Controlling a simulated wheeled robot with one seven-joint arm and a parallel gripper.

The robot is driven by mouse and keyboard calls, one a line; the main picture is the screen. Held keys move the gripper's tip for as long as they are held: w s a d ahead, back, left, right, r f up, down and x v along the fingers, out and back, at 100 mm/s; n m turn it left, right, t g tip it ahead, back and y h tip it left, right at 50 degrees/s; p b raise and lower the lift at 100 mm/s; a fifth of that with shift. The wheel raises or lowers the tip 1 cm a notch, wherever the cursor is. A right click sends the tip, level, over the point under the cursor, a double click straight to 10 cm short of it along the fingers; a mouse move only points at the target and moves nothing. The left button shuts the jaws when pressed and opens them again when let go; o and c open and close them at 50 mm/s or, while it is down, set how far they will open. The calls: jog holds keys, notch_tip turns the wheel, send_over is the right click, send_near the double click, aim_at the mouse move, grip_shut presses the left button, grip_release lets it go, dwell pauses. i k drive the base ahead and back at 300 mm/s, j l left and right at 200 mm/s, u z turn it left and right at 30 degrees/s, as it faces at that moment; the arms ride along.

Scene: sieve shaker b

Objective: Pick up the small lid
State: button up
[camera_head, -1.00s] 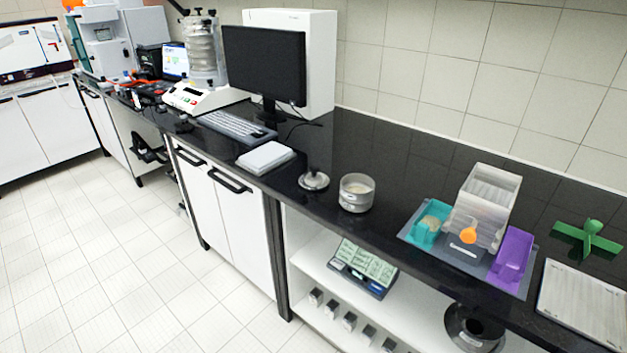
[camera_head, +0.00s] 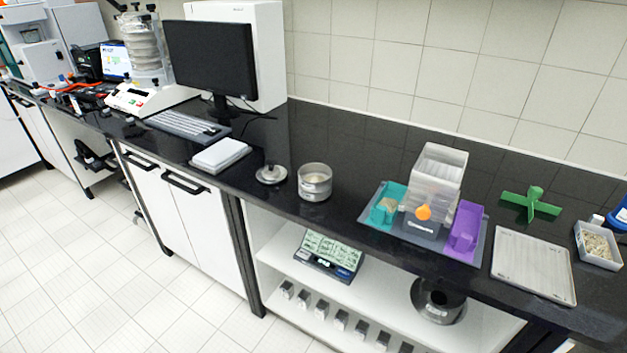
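The small lid (camera_head: 271,174) is a round, silver metal disc with a dark knob on top. It lies on the black countertop (camera_head: 335,140) near the front edge, in the middle of the head camera view. A round metal sieve pan (camera_head: 315,182) with pale material inside stands just to its right, apart from it. My gripper is not in view.
A white flat box (camera_head: 220,155) and a keyboard (camera_head: 187,126) lie left of the lid. A monitor (camera_head: 212,60) stands behind them. A grey tray (camera_head: 466,246) with teal and purple scoops and a clear container is at the right. The counter behind the lid is clear.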

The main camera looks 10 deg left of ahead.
aim_at(272, 174)
jog(key=i+j+z, duration=0.1)
jog(key=j, duration=0.5)
jog(key=i+j+z, duration=0.1)
jog(key=j, duration=0.5)
jog(key=i+j+z, duration=0.1)
jog(key=i+j, duration=0.15)
jog(key=j, duration=0.35)
jog(key=i+j+z, duration=0.1)
jog(key=j, duration=0.5)
jog(key=i+j+z, duration=0.15)
jog(key=j, duration=0.45)
jog(key=k, duration=0.05)
